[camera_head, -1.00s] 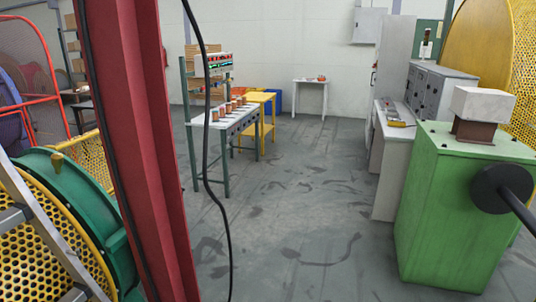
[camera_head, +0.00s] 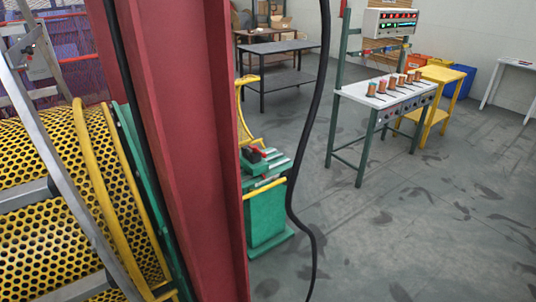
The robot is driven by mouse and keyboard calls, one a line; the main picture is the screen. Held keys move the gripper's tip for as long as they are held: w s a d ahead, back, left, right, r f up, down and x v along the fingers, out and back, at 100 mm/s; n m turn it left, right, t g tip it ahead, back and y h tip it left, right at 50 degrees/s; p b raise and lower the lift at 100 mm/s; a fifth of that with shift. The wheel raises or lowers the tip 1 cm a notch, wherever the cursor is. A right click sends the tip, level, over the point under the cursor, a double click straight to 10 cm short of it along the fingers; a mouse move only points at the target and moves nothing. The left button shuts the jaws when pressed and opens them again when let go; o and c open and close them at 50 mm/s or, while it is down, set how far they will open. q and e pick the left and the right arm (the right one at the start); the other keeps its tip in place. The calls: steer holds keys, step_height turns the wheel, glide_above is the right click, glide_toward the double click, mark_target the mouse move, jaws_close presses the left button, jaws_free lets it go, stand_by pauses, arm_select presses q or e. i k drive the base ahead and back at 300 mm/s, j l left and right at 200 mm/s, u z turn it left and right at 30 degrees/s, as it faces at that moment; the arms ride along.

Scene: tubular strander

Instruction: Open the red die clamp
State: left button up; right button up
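A small red part (camera_head: 254,154), which looks like the red die clamp, sits on top of a green machine stand (camera_head: 266,222) just right of the red column. It is small here, and I cannot tell whether it is open or shut. The red column (camera_head: 190,130) hides the left side of the stand. Neither of my grippers is in view.
A yellow perforated guard (camera_head: 50,190) and a ladder (camera_head: 62,170) fill the left. A black cable (camera_head: 312,120) hangs in front. A white workbench (camera_head: 385,94) with copper spools, a yellow table (camera_head: 440,75) and a dark table (camera_head: 275,47) stand behind. Floor at right is clear.

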mark_target(256, 149)
steer(key=i+l+u, duration=0.2)
steer(key=l, duration=0.15)
steer(key=i+l+u, duration=0.1)
steer(key=i+l, duration=0.35)
steer(key=i+l+u, duration=0.1)
steer(key=i+l, duration=0.35)
steer(key=l, duration=0.2)
